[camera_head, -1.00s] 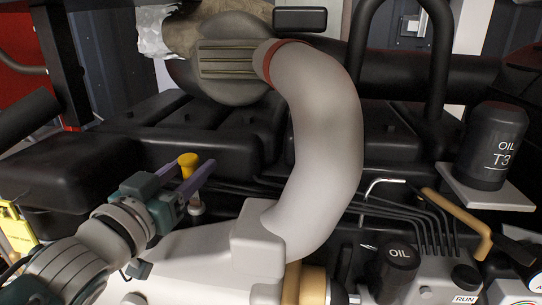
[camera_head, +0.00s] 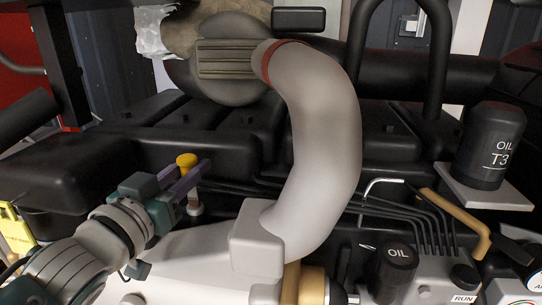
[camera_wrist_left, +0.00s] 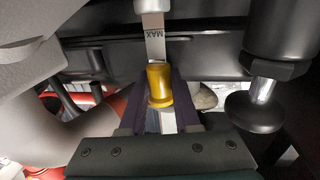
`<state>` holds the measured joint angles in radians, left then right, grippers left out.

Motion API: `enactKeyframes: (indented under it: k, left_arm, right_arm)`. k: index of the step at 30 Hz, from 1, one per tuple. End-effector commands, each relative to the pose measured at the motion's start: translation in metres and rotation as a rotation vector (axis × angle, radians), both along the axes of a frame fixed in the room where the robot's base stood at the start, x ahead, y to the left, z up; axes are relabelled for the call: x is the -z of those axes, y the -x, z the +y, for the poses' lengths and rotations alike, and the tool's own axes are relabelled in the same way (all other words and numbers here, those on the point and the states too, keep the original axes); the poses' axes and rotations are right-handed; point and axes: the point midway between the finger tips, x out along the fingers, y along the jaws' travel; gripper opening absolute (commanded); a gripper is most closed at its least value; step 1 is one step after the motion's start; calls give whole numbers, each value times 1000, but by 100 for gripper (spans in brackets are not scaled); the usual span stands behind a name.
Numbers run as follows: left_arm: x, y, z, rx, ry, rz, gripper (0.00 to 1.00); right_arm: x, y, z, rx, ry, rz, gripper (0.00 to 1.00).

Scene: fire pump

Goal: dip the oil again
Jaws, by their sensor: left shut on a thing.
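The yellow-handled dipstick (camera_head: 187,160) stands at the left of the engine, above a pale tube with a reddish-brown band (camera_head: 195,207). My left gripper (camera_head: 190,173) has its purple fingers shut on the yellow handle. In the left wrist view, the yellow handle (camera_wrist_left: 159,84) is between the fingers of my left gripper (camera_wrist_left: 160,100). A flat metal strip marked MAX (camera_wrist_left: 155,42) runs from the handle to a pale collar (camera_wrist_left: 152,5). How deep the strip sits in the tube is hidden. My right gripper is not in view.
A large pale curved pipe (camera_head: 320,140) rises just right of the gripper. Black engine covers (camera_head: 200,145) lie behind it. A black knob (camera_wrist_left: 255,110) is close to the gripper's right in the wrist view.

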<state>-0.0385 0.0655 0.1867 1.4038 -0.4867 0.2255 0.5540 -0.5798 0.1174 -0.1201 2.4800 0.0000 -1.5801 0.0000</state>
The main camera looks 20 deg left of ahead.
Motion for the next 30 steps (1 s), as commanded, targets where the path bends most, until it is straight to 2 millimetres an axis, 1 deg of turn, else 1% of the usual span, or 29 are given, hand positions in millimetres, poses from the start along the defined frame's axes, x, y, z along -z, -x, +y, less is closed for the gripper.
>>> enactKeyframes:
  k: [17,20,25,27,30]
  left_arm:
    - [2,0,0,0,3,0,0]
    - [12,0,0,0,4,0,0]
    - [40,0,0,0,4,0,0]
    - [47,0,0,0,3,-1,0]
    - [47,0,0,-1,2,1,0]
  right_arm:
    - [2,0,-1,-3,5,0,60]
    - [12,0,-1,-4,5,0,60]
    - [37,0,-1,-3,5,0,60]
    - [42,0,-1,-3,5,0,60]
    - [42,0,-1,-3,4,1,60]
